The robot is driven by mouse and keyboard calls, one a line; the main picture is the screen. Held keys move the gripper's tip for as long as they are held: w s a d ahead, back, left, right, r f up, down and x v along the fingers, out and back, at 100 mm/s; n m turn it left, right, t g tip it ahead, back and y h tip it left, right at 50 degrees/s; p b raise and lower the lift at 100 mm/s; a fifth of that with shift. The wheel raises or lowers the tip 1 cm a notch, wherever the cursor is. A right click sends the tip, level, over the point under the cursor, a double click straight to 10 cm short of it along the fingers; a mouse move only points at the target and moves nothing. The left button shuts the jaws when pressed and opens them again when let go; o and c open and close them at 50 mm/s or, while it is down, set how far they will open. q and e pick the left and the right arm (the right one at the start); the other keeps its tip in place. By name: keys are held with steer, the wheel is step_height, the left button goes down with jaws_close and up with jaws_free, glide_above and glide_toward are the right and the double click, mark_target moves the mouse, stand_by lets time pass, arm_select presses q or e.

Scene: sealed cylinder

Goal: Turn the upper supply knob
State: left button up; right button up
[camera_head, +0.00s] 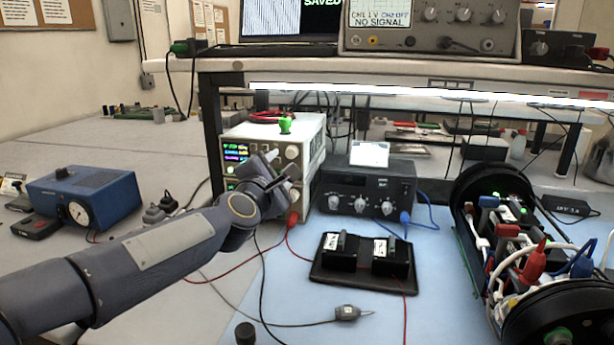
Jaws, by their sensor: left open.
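The white power supply (309,135) stands at the back of the bench, under the shelf, with small lit displays (236,149) on its front. An upper knob (292,152) and another knob (293,170) below it show at the right of its front panel. My left gripper (279,164) is open in front of this panel, with its fingers close to the knobs. I cannot tell whether a finger touches a knob. My left wrist and gripper hide the lower part of the panel. My right gripper is not in view.
A red plug (292,219) and cables hang below the supply. A dark radio-like unit (357,188) stands right of it, and a black two-block holder (363,262) lies in front. An open cylinder with wiring (510,240) fills the right. A blue gauge box (85,195) sits left.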

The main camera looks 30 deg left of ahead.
mark_target(291, 154)
arm_select(q)
steer(key=shift+n+y, duration=0.3)
steer(key=x, duration=0.8)
steer(key=shift+a, duration=0.1)
steer(key=c, duration=1)
